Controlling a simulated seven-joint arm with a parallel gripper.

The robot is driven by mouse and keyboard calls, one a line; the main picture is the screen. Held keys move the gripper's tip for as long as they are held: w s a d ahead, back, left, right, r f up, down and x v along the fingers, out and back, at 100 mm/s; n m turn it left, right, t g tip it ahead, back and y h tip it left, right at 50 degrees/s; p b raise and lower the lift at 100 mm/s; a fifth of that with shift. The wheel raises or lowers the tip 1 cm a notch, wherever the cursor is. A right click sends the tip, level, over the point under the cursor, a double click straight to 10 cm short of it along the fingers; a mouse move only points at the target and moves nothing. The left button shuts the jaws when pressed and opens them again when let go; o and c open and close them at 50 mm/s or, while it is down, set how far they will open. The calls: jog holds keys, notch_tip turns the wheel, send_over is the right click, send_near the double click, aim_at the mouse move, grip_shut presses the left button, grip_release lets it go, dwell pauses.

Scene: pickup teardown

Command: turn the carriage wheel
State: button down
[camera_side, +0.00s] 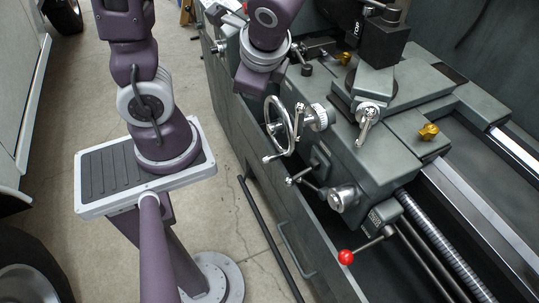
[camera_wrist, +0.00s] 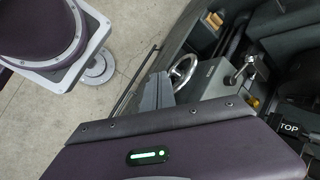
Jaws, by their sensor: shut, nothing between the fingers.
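The carriage wheel (camera_side: 278,127) is a bright silver spoked handwheel on the front of the grey carriage, with a handle at its lower left in the side view. In the wrist view its rim (camera_wrist: 184,69) shows just right of my fingers. My gripper (camera_wrist: 158,78) is shut and empty, its grey fingers side by side. In the side view the end of my arm is above the wheel, and the fingertips are hard to make out. I see no clear contact between fingers and wheel.
A graduated dial (camera_side: 318,117) and crank handle (camera_side: 366,122) are right of the wheel. Below are a small lever (camera_side: 304,178) and a red-knobbed lever (camera_side: 346,257). A yellow part (camera_side: 428,131) lies on the carriage. The concrete floor (camera_side: 225,170) left of the lathe is open.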

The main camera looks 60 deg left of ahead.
jog(key=w+f+m+y, duration=0.2)
jog(key=w+f+m, duration=0.1)
jog(key=f+m, duration=0.4)
jog(key=m+t+h, duration=0.1)
jog(key=m+h, duration=0.1)
jog(key=m, duration=0.4)
send_near(269, 162)
jog(key=x, duration=0.6)
jog(key=shift+s+f, duration=0.25)
jog(key=shift+a+f+y, duration=0.1)
jog(key=shift+f+y, duration=0.05)
jog(key=shift+y, duration=0.15)
